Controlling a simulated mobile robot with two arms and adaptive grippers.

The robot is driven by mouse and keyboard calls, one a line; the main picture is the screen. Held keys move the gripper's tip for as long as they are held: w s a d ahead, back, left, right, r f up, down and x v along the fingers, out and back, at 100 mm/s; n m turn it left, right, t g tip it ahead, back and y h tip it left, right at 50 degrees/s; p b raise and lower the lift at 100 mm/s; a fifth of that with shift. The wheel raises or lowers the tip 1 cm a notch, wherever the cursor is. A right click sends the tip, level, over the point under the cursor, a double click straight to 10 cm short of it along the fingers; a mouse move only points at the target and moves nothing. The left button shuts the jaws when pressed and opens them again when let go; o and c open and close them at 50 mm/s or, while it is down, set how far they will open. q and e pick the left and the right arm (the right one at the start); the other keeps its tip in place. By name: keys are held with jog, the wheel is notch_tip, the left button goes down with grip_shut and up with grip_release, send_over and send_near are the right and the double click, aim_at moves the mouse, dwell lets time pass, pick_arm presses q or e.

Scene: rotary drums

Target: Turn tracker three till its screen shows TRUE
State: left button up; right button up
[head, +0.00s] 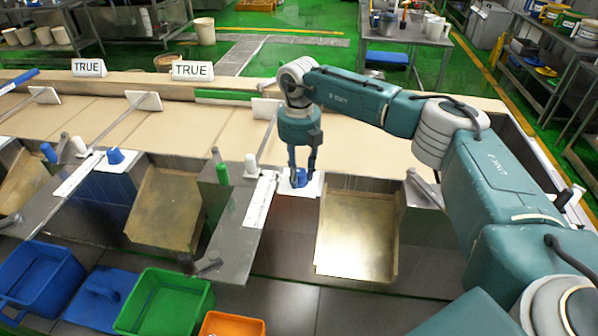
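My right gripper (301,172) points down over a white plate (314,184) with a blue knob (299,177) at the bench's front edge. Its two dark fingers stand on either side of the knob; I cannot tell whether they touch it. Two white signs reading TRUE, one at left (89,67) and one nearer the middle (192,70), stand along the back edge. No third screen shows, and no label tells which unit is tracker three. Another blue knob (115,156) sits on a white plate to the left. My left gripper is not in view.
Green (222,171) and white upright handles stand between the metal chutes. A brass-coloured chute (357,235) lies right of my gripper. Blue (40,275), green (165,300) and orange (232,324) bins stand in front. The tan bench top (220,130) is mostly clear.

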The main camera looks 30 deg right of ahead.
jog(key=shift+c, duration=0.9)
jog(key=shift+n, duration=0.3)
jog(key=n+b, duration=0.2)
jog(key=n, duration=0.2)
jog(key=n+b, duration=0.1)
jog(key=n, duration=0.3)
jog(key=shift+n+b, duration=0.5)
jog(key=shift+n, duration=1.1)
jog(key=shift+r, duration=0.1)
jog(key=o, duration=1.2)
jog(key=shift+c, duration=0.2)
